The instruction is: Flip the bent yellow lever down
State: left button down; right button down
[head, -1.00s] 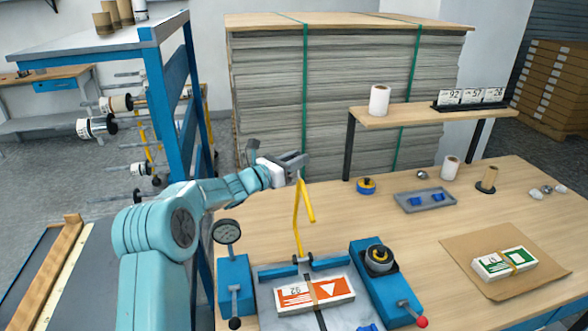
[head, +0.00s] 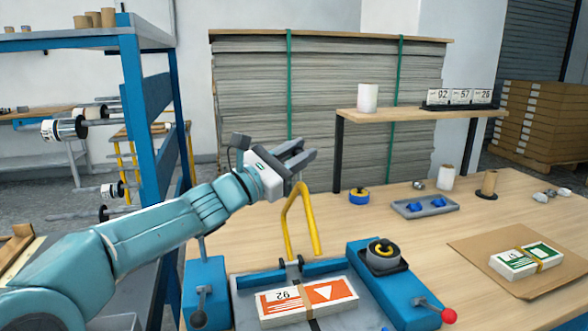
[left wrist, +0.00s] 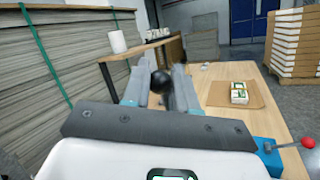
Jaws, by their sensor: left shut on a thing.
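The bent yellow lever (head: 311,222) stands raised at the back of the blue machine (head: 205,285), its upper bend just below my left gripper (head: 308,152). In the left wrist view a black ball knob (left wrist: 162,82) sits between the two fingers. My left gripper is shut on this knob, which appears to belong to the lever; the fingers hide the joint between them in the head view. A pack with an orange-and-white label (head: 308,297) lies on the machine bed in front of the lever. My right gripper is not in view.
A black-and-yellow roll (head: 382,254) sits on the machine's right block, near a red-knobbed handle (head: 448,315). A grey tray (head: 425,207) and a green-labelled pack (head: 526,260) lie to the right. A shelf (head: 420,112) and stacked sheets (head: 245,110) stand behind.

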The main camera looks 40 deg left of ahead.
pick_arm(q)
jog(key=shift+s+d+f+b, duration=0.1)
jog(key=shift+s+d+b, duration=0.1)
jog(key=shift+d+b, duration=0.1)
jog(key=c, duration=0.9)
grip_release()
jog(key=shift+c, duration=0.2)
jog(key=b+v, duration=0.2)
jog(key=v, duration=1.4)
jog(key=shift+f, duration=0.2)
jog(key=shift+s, duration=0.1)
